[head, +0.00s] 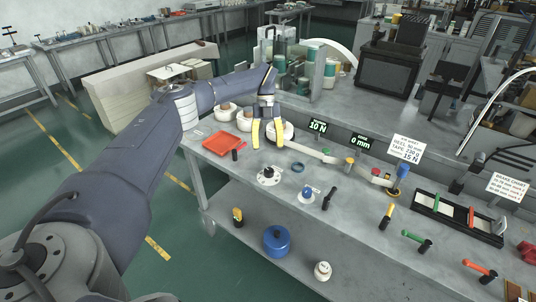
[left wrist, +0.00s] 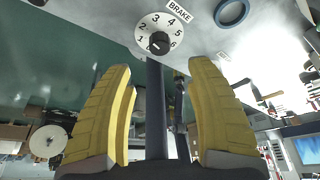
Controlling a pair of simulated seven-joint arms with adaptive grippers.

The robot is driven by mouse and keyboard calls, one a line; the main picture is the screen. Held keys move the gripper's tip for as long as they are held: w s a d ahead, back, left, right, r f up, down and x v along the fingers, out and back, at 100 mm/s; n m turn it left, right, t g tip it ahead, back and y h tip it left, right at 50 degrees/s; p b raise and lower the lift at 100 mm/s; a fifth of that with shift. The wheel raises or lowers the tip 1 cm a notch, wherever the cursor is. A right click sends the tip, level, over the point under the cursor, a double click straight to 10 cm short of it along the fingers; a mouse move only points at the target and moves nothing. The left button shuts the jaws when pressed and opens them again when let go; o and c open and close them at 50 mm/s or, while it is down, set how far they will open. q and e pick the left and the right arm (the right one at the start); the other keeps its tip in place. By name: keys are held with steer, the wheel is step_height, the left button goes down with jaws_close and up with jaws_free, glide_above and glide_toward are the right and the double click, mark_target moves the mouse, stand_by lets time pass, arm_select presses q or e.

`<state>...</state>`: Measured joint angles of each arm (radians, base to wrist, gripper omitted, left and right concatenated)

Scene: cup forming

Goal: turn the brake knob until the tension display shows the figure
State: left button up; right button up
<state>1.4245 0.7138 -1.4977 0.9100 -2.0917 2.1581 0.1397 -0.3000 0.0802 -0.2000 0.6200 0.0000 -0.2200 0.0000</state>
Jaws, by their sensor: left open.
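The brake knob is a small black knob (head: 268,172) on a round white dial, on the grey bench. In the left wrist view the knob (left wrist: 159,43) sits on its numbered dial (left wrist: 145,26) beside a BRAKE label (left wrist: 179,11). I cannot tell exactly which figure its pointer marks. The tension display (head: 318,126) reads 10 N. A white card (head: 408,149) beyond it reads 15 N on its last line. My left gripper (head: 268,146) has yellow fingers, open and empty, above and behind the knob, apart from it. My right gripper is out of view.
A blue ring (head: 298,169) and a blue knob (head: 307,193) are right of the dial. An orange tray (head: 224,143) is to the left. A second display (head: 360,142) reads 0 mm. A brake chart (head: 508,186) stands far right.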

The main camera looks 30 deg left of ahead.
arm_select(q)
steer(key=shift+w+a+r, duration=0.15)
steer(key=shift+w+r, duration=0.05)
steer(key=shift+r, duration=0.45)
